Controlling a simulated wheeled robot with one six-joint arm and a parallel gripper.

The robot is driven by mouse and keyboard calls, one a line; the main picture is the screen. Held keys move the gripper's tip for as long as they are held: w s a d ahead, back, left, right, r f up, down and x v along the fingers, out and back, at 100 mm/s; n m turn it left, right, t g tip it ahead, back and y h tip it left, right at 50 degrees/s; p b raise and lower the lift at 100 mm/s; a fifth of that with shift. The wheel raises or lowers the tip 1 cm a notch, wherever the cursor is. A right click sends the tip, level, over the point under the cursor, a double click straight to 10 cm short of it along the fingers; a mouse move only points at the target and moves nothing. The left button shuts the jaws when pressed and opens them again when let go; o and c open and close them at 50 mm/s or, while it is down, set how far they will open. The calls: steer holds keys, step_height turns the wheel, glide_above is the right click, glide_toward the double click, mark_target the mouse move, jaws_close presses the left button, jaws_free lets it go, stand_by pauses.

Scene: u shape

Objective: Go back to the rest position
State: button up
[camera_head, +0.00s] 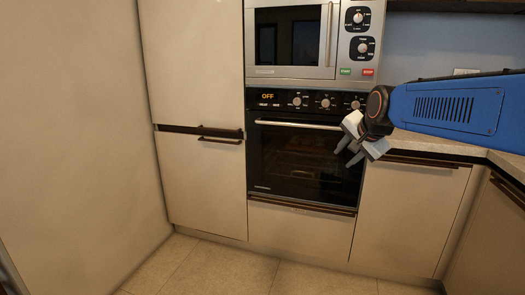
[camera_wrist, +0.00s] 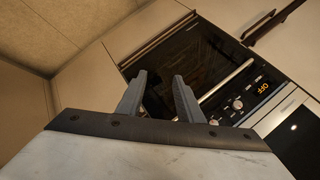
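My gripper (camera_head: 348,153) is at the end of my blue arm, which reaches in from the right in the head view. It is in front of the right part of the black oven (camera_head: 300,165). In the wrist view, the two grey fingers of my gripper (camera_wrist: 160,95) stand apart with nothing between them. The oven (camera_wrist: 190,65) shows beyond the fingers, with its door shut and its handle bar (camera_wrist: 228,78) behind them. I cannot tell the exact gap between the fingers and the oven front.
A microwave (camera_head: 290,40) sits above the oven. Tall cabinets (camera_head: 200,175) stand to the left, and a lower cabinet (camera_head: 405,210) and countertop (camera_head: 430,147) to the right. The oven display reads OFF. The tiled floor (camera_head: 235,270) in front is clear.

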steer(key=s+d+f+n+g, duration=0.1)
steer(key=s+f+n, duration=0.2)
steer(key=s+f, duration=0.3)
steer(key=s+d+f+n+g, duration=0.1)
steer(key=s+f+n, duration=0.3)
steer(key=s, duration=1.3)
steer(key=s+d+f+n+g+h, duration=0.1)
steer(key=s+f+n+g, duration=0.1)
steer(key=s+f, duration=0.7)
steer(key=s+n, duration=0.1)
steer(key=s, duration=0.1)
steer(key=shift+s+d+f+n, duration=0.3)
steer(key=shift+s+f, duration=0.05)
steer(key=shift+s, duration=0.05)
